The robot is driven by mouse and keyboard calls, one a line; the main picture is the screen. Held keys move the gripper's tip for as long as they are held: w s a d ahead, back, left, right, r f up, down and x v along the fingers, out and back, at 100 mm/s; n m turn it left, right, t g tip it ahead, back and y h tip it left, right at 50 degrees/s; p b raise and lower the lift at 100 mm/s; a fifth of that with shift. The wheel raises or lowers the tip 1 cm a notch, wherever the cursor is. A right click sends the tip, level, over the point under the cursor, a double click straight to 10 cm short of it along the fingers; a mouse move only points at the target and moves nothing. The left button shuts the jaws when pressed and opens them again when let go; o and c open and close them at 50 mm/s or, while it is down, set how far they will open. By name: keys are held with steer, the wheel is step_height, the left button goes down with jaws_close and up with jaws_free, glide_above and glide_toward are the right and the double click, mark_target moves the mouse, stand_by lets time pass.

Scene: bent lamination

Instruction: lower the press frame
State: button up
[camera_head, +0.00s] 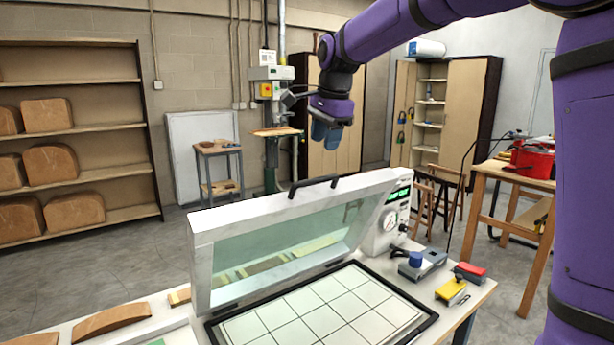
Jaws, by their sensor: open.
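The press frame (345,193) is white with a clear greenish pane and stands raised, tilted up at the back of the press bed. A black handle (313,186) sits on its top edge. The flat press bed (330,312) with a light grid and a black border lies open in front of it. My gripper (326,135) is above and behind the frame's top edge, slightly right of the handle and apart from it. It is open and points down, with nothing seen between the fingers.
A control box (388,222) with a green display stands right of the frame. A blue-knobbed device (421,264) and yellow and red clamps (452,291) lie at the table's right. Curved wood pieces (111,321) lie at left. The air above the bed is clear.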

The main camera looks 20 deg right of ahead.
mark_target(319, 179)
steer(key=x, duration=0.9)
steer(key=shift+w+f, duration=0.1)
steer(key=shift+f, duration=0.3)
jaws_close()
